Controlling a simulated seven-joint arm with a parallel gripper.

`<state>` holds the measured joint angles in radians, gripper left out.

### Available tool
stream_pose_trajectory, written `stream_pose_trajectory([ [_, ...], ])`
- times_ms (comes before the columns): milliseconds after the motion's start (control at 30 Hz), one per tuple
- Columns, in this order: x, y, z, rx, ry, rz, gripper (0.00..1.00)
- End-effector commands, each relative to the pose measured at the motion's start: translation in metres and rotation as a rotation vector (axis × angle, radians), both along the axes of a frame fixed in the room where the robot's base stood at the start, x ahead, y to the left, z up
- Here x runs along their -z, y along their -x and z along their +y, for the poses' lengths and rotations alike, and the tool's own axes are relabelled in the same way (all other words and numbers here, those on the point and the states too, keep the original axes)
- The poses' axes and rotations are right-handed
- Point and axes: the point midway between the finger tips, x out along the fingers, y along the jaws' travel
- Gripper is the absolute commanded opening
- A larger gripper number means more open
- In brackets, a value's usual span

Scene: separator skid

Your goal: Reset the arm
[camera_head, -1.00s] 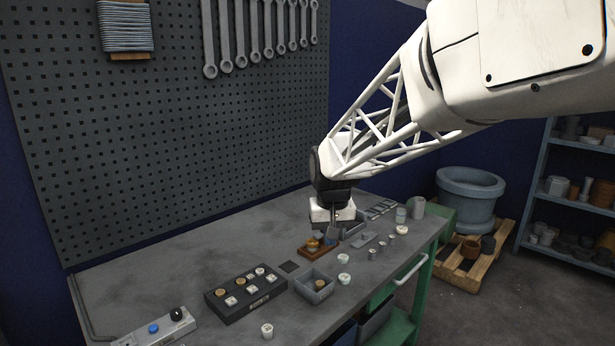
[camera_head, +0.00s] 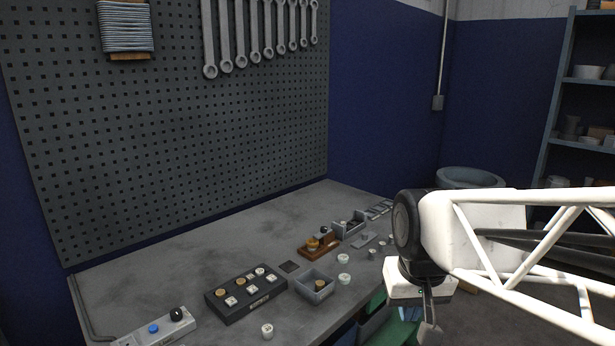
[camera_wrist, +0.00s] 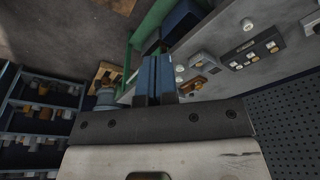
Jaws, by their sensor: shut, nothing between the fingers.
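My gripper (camera_head: 428,325) hangs in front of the bench's right edge in the head view, pointing down, clear of everything on the bench. It is shut and empty. In the wrist view its two blue-grey fingers (camera_wrist: 156,78) lie side by side, with the bench seen beyond them at a slant. My arm comes in from the right edge of the head view and hides the bench's right end.
The grey bench (camera_head: 200,262) holds a black block with several knobs (camera_head: 246,293), a grey open box (camera_head: 316,288), a wooden tray (camera_head: 318,245) and several small white cups. A pegboard (camera_head: 170,130) stands behind. Shelves (camera_wrist: 40,115) show in the wrist view.

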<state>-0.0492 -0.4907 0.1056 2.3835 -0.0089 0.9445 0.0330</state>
Motion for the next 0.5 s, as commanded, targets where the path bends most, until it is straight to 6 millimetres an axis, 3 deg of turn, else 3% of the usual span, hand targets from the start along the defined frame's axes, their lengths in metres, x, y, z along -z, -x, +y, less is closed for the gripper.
stream_pose_trajectory([
  [200,0.013,0.051,-0.014,0.024,0.002,-0.020,0.00],
  [500,0.025,0.084,-0.021,0.041,0.004,-0.033,0.00],
])
